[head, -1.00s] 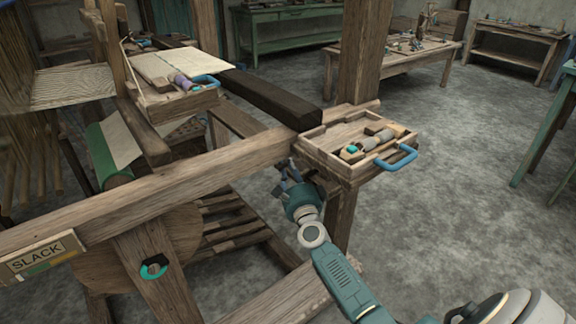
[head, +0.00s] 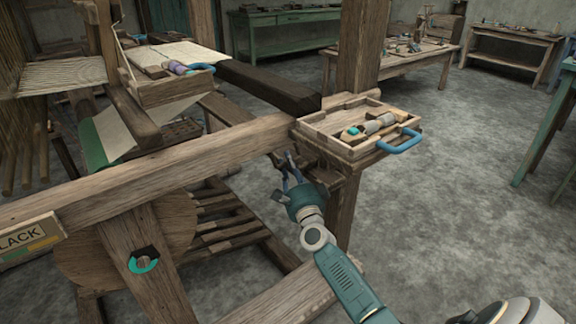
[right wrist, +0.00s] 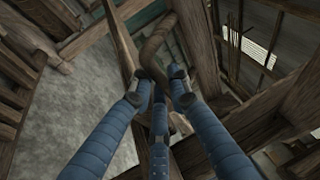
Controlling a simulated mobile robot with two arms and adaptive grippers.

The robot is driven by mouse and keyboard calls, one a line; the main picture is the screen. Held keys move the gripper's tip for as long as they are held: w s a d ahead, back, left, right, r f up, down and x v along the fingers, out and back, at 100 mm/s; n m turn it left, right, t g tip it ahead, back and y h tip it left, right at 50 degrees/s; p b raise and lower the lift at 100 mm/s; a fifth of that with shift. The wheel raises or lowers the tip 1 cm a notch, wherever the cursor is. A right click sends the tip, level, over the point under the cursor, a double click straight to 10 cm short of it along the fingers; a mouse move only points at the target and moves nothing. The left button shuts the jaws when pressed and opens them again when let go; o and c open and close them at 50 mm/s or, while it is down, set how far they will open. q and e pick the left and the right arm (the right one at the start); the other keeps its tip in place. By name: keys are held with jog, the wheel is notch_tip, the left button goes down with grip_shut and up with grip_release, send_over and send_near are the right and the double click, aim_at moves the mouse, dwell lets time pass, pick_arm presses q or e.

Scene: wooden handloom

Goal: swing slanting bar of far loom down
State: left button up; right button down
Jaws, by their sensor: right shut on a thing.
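My right gripper (head: 286,164) is below and left of the wooden tray on the loom's corner, beside the front beam. In the right wrist view, its blue fingers (right wrist: 158,82) are shut on a brown wooden bar (right wrist: 156,48), which bends above the fingertips. Most of this bar is hidden in the head view, so I cannot tell its full slant. The loom's long front beam (head: 165,172) runs from lower left to the tray. My left gripper is not in view.
The tray (head: 330,147) has a blue handle (head: 400,142) and holds small tools. A dark beam (head: 268,88) runs behind it. A cream cloth (head: 118,132) with a green edge lies at the left. A post (head: 358,50) rises behind the tray. Floor at right is clear.

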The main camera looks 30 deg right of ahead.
jog(key=c, duration=1.6)
grip_release()
jog(key=shift+f, duration=0.2)
jog(key=shift+c, duration=0.2)
